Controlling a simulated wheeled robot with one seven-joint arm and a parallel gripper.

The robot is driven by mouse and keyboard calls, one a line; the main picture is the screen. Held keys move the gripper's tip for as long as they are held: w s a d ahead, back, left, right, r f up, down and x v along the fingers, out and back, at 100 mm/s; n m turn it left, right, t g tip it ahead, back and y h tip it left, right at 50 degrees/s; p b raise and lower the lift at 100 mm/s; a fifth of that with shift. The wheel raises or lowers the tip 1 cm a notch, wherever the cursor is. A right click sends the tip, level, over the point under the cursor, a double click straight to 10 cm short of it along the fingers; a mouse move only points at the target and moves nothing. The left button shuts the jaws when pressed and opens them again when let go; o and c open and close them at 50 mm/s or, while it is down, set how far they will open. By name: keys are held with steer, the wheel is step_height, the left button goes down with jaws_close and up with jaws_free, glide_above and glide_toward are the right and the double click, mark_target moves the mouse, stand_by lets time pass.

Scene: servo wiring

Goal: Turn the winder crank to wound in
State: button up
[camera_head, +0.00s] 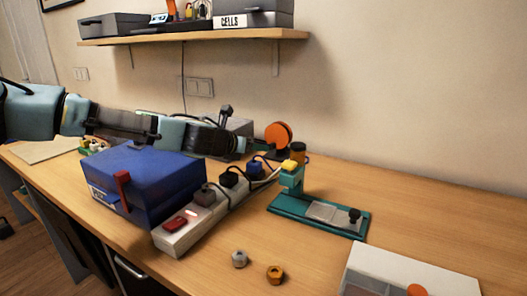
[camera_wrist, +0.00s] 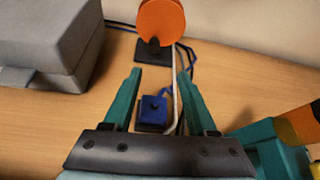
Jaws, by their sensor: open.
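An orange disc (camera_head: 279,135), which looks like the winder, stands upright behind the power strip. In the wrist view the orange disc (camera_wrist: 161,21) is on a black foot (camera_wrist: 153,52), straight ahead of my fingertips. I cannot make out a crank handle on it. My gripper (camera_head: 241,147) is at the left of the disc in the head view. In the wrist view my gripper (camera_wrist: 159,74) is open, with its two teal fingers apart and nothing held. A blue block (camera_wrist: 153,109) on a black base shows below, between the fingers. A pale strip and blue cable run near the disc.
A blue box (camera_head: 145,180) with a red lever and a power strip (camera_head: 185,235) with plugs stand in front. A teal stand (camera_head: 320,212) is right of the disc. A grey case (camera_wrist: 50,40) is at left.

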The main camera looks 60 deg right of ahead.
mark_target(276, 137)
steer(key=shift+w+r+n, duration=0.2)
steer(key=shift+w+n, duration=0.1)
steer(key=shift+w, duration=0.2)
steer(key=shift+w+d+r+h, duration=0.1)
steer(key=shift+d+r+h, duration=0.05)
steer(key=shift+d+h, duration=0.15)
steer(key=p+x, duration=0.1)
steer(key=x, duration=0.4)
steer(key=p+x, duration=0.2)
steer(key=x, duration=0.3)
steer(key=shift+d, duration=0.1)
jaws_close()
